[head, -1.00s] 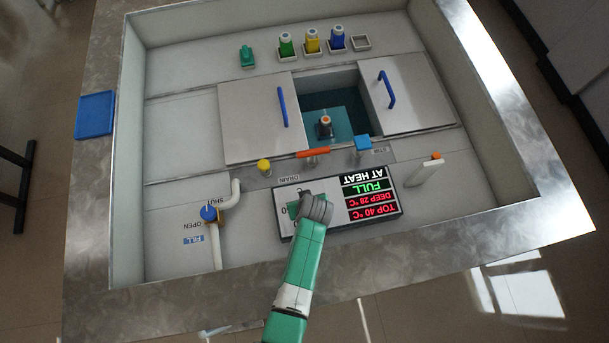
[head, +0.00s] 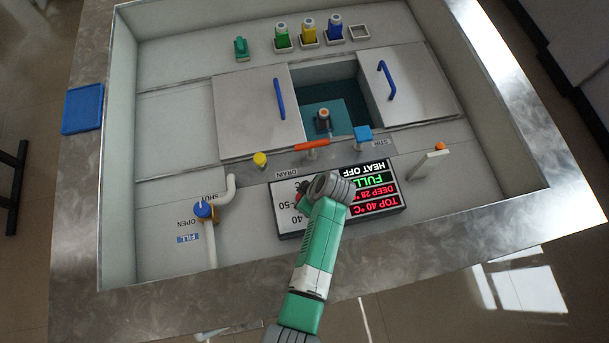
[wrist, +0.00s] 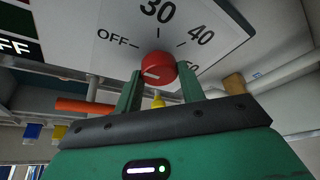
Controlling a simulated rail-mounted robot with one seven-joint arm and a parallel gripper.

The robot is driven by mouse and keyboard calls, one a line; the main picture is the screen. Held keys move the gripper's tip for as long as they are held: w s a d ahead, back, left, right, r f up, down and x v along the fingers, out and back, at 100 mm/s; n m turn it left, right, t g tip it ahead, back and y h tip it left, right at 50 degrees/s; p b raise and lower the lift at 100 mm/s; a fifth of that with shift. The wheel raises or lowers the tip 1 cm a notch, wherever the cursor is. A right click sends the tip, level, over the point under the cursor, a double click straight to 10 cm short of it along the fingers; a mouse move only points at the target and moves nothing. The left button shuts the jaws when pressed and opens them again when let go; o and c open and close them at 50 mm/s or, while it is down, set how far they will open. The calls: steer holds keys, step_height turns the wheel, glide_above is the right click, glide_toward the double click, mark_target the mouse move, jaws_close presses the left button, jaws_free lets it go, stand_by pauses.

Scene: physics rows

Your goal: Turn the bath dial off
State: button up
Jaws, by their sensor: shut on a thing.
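The bath dial (wrist: 158,67) is a round red knob on a white panel (wrist: 215,25) in the wrist view. OFF is printed at its upper left, 30 above and 40 at the upper right. A pale mark on the knob lies to its lower left. My gripper (wrist: 160,72) has its two green fingers on either side of the knob, shut on it. In the head view my gripper (head: 304,193) reaches over the panel and hides most of the dial. The display (head: 371,190) reads HEAT OFF, FULL, DEEP 28 and TOP 40 °C.
An orange handle (head: 312,145), a yellow knob (head: 260,160) and a blue stir knob (head: 363,134) stand behind the panel. A blue fill valve (head: 204,210) is at left and a white post (head: 430,163) at right. Two lid panels flank the open bath well (head: 342,92).

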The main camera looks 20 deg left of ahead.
stand_by(0.4)
steer(key=o, duration=1)
steer(key=shift+r, duration=0.1)
steer(key=v, duration=0.7)
steer(key=shift+d+r+p, duration=0.15)
steer(key=shift+r+p, duration=0.15)
steer(key=shift+p, duration=0.05)
